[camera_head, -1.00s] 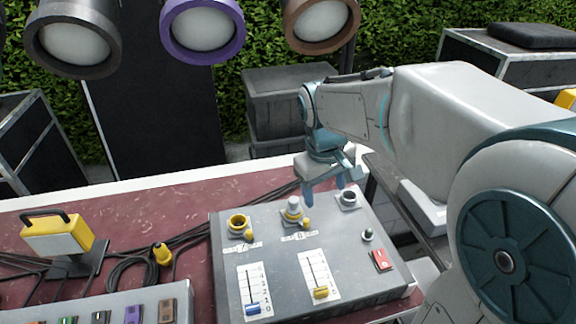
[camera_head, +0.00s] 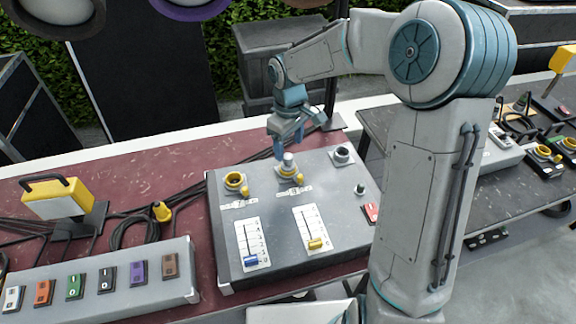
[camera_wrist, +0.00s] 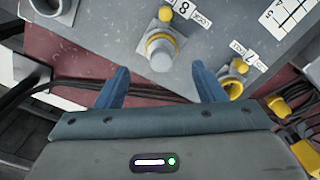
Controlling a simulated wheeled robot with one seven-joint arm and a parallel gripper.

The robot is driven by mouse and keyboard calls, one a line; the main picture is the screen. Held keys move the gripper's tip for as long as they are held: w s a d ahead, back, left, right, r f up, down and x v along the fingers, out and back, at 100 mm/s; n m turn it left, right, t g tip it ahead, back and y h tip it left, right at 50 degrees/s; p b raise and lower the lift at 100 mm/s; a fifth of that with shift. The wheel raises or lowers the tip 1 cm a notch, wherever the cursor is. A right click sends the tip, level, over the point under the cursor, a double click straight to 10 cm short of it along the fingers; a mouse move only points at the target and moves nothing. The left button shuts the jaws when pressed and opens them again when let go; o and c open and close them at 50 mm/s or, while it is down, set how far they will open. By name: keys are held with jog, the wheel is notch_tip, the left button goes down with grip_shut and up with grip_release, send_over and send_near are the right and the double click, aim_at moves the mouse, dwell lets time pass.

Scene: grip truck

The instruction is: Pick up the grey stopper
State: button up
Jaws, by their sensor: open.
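The grey stopper (camera_head: 288,161) stands in the yellow-ringed socket marked 8, in the back row of the grey control box (camera_head: 275,215). In the wrist view the stopper (camera_wrist: 162,57) shows as a short grey cylinder just beyond the fingertips, roughly centred between them. My gripper (camera_head: 288,147) is open, with its blue fingers pointing down close behind and above the stopper. Its open fingers also show in the wrist view (camera_wrist: 160,72), with nothing between them. I cannot tell the exact height gap to the stopper.
An open yellow socket (camera_head: 235,181), marked 7, is left of the stopper, and a grey socket (camera_head: 342,153) is right of it. The box also has sliders, a small knob (camera_head: 360,188) and a red switch (camera_head: 370,211). Black cables (camera_head: 130,222) lie on the red table.

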aim_at(288, 156)
jog(key=shift+a+f+p, duration=0.1)
jog(key=shift+f+p, duration=0.6)
jog(key=shift+f, duration=2.25)
jog(key=c, duration=1.1)
